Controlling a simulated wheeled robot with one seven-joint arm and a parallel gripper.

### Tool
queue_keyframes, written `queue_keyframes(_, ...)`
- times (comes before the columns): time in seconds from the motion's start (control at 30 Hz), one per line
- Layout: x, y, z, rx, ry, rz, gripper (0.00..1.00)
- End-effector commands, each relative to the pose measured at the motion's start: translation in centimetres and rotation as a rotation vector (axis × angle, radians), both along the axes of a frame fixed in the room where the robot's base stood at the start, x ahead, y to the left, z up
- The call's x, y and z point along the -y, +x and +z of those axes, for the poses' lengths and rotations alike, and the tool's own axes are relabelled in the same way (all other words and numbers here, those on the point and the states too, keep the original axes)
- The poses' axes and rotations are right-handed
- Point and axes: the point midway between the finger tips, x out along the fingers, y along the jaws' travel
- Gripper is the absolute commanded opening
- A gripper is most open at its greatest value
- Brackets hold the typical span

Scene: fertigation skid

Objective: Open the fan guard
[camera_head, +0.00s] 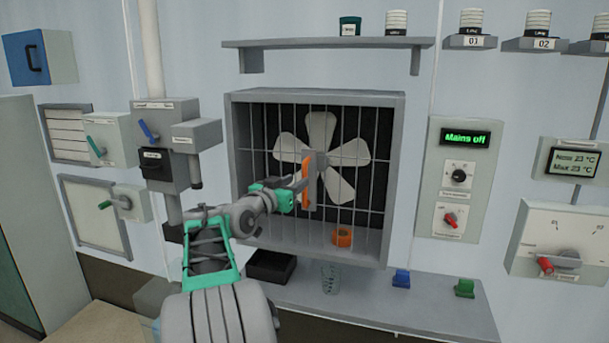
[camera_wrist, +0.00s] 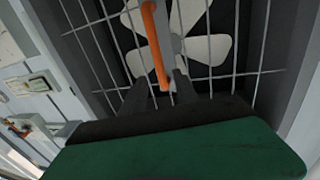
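The fan guard (camera_head: 368,213) is a wire grille across the front of a grey square housing, and it looks closed. An upright orange handle (camera_head: 306,184) stands out from its middle on a grey bracket. Behind the bars is a white-bladed fan (camera_head: 320,132). My gripper (camera_head: 297,196) is at the handle from the left. In the wrist view the handle (camera_wrist: 155,42) runs down toward the space between my two dark fingers (camera_wrist: 160,88). The fingers are apart, with a gap left of the handle; whether the right finger touches it I cannot tell.
An orange ring-shaped object (camera_head: 342,236) sits low behind the bars. A shelf (camera_head: 330,43) runs above the housing and a grey ledge (camera_head: 400,309) below. A panel reading "Mains off" (camera_head: 459,178) is on the right; a grey switch box (camera_head: 163,145) is on the left.

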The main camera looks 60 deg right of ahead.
Motion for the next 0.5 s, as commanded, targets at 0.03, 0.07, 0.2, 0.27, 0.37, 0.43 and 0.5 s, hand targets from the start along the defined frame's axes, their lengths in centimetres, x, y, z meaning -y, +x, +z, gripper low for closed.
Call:
queue_keyframes(0.03, 1.0, -0.2, 0.3, -0.001, 0.001, -0.004, 0.36)
queue_keyframes(0.07, 1.6, -0.2, 0.3, -0.001, 0.001, -0.003, 0.36)
queue_keyframes(0.2, 4.3, -0.3, 0.3, 0.000, 0.002, -0.001, 0.36)
queue_keyframes(0.27, 5.1, -0.2, 0.2, 0.000, 0.003, 0.001, 0.36)
queue_keyframes(0.37, 6.0, -0.2, 0.2, 0.000, 0.002, 0.002, 0.36)
queue_keyframes(0.43, 6.2, -0.2, 0.1, 0.000, 0.002, 0.003, 0.36)
queue_keyframes(0.5, 6.2, -0.1, 0.1, 0.000, 0.002, 0.004, 0.36)
